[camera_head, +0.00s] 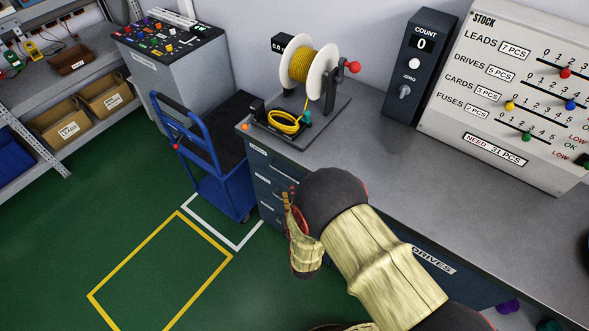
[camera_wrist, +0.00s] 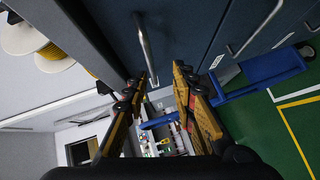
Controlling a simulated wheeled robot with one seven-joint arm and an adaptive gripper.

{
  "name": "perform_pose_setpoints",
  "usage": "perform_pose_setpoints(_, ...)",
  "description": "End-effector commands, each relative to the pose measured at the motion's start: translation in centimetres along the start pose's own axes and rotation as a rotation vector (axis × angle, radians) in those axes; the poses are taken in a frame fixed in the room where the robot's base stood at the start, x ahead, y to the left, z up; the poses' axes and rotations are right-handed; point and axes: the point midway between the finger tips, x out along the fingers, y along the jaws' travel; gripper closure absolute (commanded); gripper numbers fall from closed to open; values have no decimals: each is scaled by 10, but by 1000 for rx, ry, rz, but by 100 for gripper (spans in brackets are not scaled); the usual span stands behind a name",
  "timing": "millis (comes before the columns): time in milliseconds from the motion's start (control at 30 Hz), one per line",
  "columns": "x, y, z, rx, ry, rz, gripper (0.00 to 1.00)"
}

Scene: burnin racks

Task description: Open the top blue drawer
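The dark blue drawer unit (camera_head: 265,178) stands under the left end of the grey workbench. In the wrist view the top drawer (camera_wrist: 182,28) lies nearest the bench top, its front flush with the unit. Its bar handle (camera_wrist: 145,45) runs down the picture towards my fingertips. My gripper (camera_wrist: 160,82) is open, with one finger on each side of the handle's lower end as seen from the wrist. I cannot tell whether either finger touches the handle. In the head view my arm partly hides the drawers, and the gripper (camera_head: 288,208) is beside the drawer fronts.
Lower drawers show a second handle (camera_wrist: 258,30). A blue trolley (camera_head: 205,150) stands just left of the drawers. A yellow cable reel (camera_head: 300,65) sits on the workbench (camera_head: 400,165) above. Green floor (camera_head: 70,235) with a yellow-outlined area is clear in front.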

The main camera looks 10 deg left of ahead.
Motion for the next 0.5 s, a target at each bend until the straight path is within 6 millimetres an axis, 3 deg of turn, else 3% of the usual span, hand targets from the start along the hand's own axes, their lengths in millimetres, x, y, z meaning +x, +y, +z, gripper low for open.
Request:
perform_pose_setpoints(67,0,10,-2,-51,8,39,73)
perform_pose_setpoints(233,9,11,-2,-84,7,43,73)
perform_pose_setpoints(500,49,12,-2,-82,7,41,73)
